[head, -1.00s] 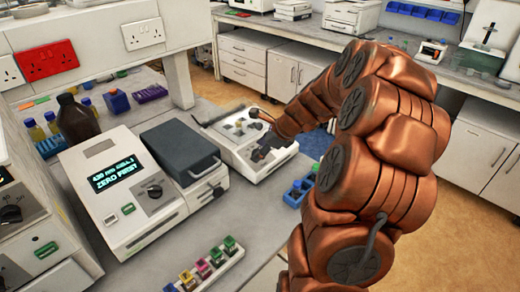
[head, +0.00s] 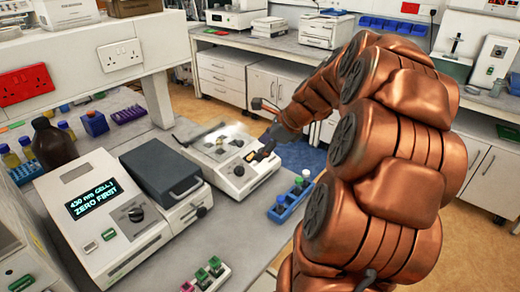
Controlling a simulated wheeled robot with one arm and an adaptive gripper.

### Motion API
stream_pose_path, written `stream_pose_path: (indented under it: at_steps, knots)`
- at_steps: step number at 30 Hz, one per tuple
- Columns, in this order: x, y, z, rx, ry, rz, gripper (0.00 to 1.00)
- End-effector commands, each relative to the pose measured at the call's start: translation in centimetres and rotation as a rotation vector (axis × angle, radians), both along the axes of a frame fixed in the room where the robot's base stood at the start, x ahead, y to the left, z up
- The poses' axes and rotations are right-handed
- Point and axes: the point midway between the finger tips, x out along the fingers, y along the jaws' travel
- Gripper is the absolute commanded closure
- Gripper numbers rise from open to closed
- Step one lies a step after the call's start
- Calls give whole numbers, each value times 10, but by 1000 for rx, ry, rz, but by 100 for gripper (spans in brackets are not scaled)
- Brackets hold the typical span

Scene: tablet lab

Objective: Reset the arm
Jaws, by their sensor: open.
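My copper-coloured arm fills the right side of the head view, bent over at the top. My gripper (head: 254,158) is small and dark at the arm's far end. It is open, and I see nothing held in it. It is over the right part of a white instrument (head: 232,185) with knobs on the bench. I cannot tell whether it touches the instrument.
A photometer (head: 120,255) with a lit display and a dark-lidded box (head: 160,168) stand left of my gripper. A blue rack (head: 283,212) with capped vials is near the bench's right edge. A brown bottle (head: 52,145) stands far left. Floor is open beyond.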

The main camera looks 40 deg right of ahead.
Motion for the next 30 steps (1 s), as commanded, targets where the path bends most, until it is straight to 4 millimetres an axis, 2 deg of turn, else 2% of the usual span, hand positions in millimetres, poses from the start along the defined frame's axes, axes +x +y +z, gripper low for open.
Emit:
stream_pose_path:
  at_steps: [13,17,20,23,27,30]
  knots:
    - [0,0,-1,1,1,1,39]
    - [0,13,-1,-20,6,53,39]
    - [0,43,-3,-62,17,176,39]
    - [-6,83,-4,-132,28,360,39]
    - [-23,139,-11,-231,43,644,39]
    - [-40,173,-14,-299,46,844,39]
